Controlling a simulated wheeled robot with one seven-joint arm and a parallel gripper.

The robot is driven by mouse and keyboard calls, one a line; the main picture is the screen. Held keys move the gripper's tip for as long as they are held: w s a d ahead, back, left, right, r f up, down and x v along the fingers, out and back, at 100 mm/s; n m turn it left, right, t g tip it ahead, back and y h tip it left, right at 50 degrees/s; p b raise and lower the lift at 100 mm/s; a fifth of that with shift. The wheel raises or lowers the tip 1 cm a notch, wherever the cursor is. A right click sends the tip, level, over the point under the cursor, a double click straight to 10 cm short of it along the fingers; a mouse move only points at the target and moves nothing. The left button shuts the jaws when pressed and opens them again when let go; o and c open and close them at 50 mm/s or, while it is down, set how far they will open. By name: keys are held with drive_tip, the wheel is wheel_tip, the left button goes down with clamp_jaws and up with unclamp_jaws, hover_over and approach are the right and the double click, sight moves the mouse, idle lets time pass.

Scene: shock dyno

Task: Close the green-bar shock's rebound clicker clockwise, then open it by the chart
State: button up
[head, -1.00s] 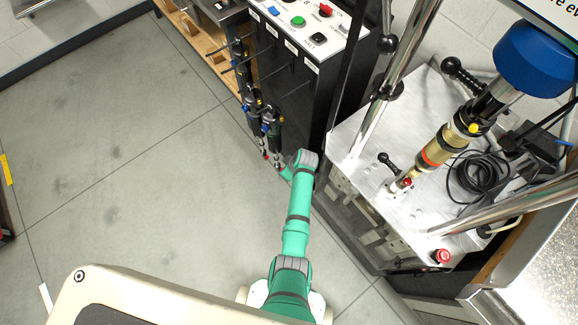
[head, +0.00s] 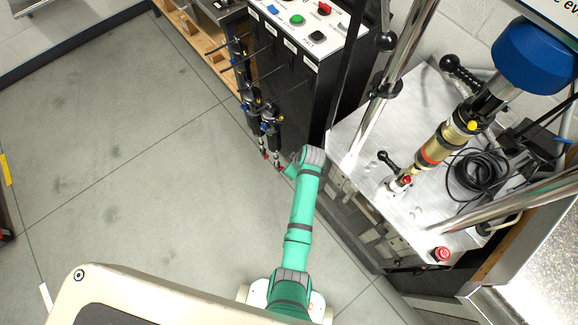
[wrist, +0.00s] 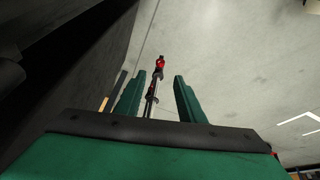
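Several dark shocks hang in a row on the side of the black cabinet, the nearest pair (head: 270,125) showing red parts at their lower ends. I cannot make out a green bar on any of them. In the wrist view, a thin shock end with a red knob (wrist: 159,64) shows between and beyond my gripper's fingers. My gripper (wrist: 161,77) is open, its two green fingers apart on either side of that shaft, with no contact visible. In the head view my gripper (head: 290,171) is mostly hidden by my wrist, just beside the lower shock ends.
The black cabinet (head: 293,88) with colored buttons stands behind the shocks. To the right, a dyno table (head: 350,140) holds a gold shock with an orange band (head: 437,147), steel columns and a red stop button (head: 442,254). The grey floor (head: 130,180) at left is clear.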

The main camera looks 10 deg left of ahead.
drive_tip(key=s+a+f+t+h, duration=0.1)
drive_tip(key=s+a+t, duration=0.1)
drive_tip(key=s+t, duration=0.2)
drive_tip(key=x, duration=1)
drive_tip(key=shift+f+n, duration=0.4)
drive_tip(key=shift+f, duration=0.15)
drive_tip(key=shift+d+h, duration=0.15)
drive_tip(key=shift+h, duration=0.15)
drive_tip(key=shift+d, duration=0.1)
clamp_jaws()
